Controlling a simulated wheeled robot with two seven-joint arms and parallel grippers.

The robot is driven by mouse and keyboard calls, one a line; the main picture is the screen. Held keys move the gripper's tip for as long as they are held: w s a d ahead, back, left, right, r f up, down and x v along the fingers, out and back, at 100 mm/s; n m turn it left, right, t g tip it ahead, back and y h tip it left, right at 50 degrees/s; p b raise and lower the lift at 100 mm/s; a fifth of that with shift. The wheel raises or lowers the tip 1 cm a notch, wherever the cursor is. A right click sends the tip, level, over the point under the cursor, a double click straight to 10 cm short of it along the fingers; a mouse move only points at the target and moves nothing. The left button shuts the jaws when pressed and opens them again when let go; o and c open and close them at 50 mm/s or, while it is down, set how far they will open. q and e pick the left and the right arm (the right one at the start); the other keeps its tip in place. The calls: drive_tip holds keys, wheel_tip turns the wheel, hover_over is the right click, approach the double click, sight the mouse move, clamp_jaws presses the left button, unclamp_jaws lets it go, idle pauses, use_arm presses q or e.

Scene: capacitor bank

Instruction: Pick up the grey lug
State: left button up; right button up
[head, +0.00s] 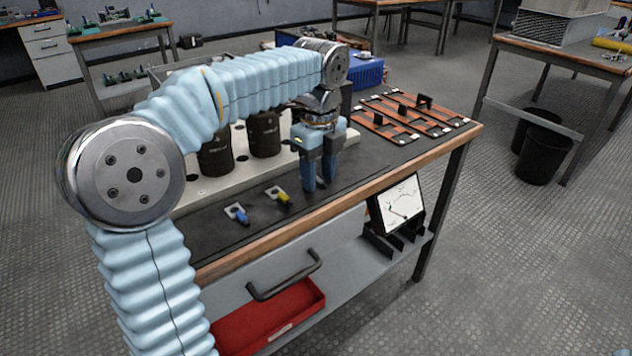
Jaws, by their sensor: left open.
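My left gripper (318,184) points straight down over the dark mat near the front edge of the workbench. Its two blue fingers are apart, with their tips low, close to the mat. I cannot make out a grey lug; the fingers may hide it. A lug with a blue sleeve (238,215) and a lug with a yellow sleeve (279,197) lie on the mat in a row to the left of the gripper, apart from it.
Black capacitors (214,153) stand on a pale base (188,200) behind the lugs, partly hidden by my arm. Copper bars (423,118) lie on the bench's right. A blue box (369,74) stands behind. Below are a drawer (300,250), a red tray (268,322) and a meter (400,203).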

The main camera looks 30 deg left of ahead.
sight(319, 179)
use_arm(q)
drive_tip(key=shift+c, duration=0.2)
clamp_jaws()
drive_tip(key=shift+r, duration=0.1)
wheel_tip(319, 179, up, 10)
drive_tip(key=p, duration=0.2)
drive_tip(key=shift+p, duration=0.35)
